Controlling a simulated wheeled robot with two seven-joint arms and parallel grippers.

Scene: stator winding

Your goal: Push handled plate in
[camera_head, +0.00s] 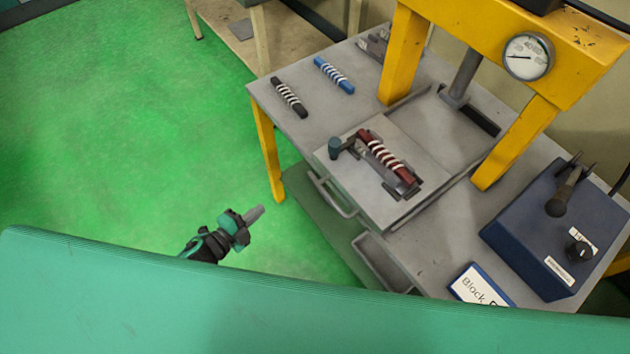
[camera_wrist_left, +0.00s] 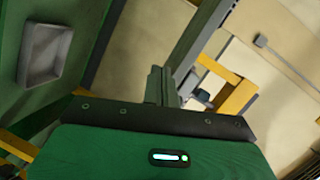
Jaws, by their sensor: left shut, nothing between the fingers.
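The handled plate (camera_head: 408,203) is a grey sliding plate on the press table, with a bar handle (camera_head: 333,194) on its front left edge. A dark red wound piece (camera_head: 385,158) with white bands lies on the plate in a fixture, beside a dark teal knob (camera_head: 335,147). The plate sits in front of the yellow press frame (camera_head: 400,50). My left gripper (camera_head: 255,214) is shut and empty, over the green floor to the left of the handle and apart from it. In the left wrist view its fingers (camera_wrist_left: 158,85) show together. My right gripper is not in view.
A black wound piece (camera_head: 290,97) and a blue one (camera_head: 334,75) lie at the table's back left. A blue control box (camera_head: 560,230) with a lever and a label card (camera_head: 480,287) are at the right. Open floor (camera_head: 120,130) lies left of the table.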

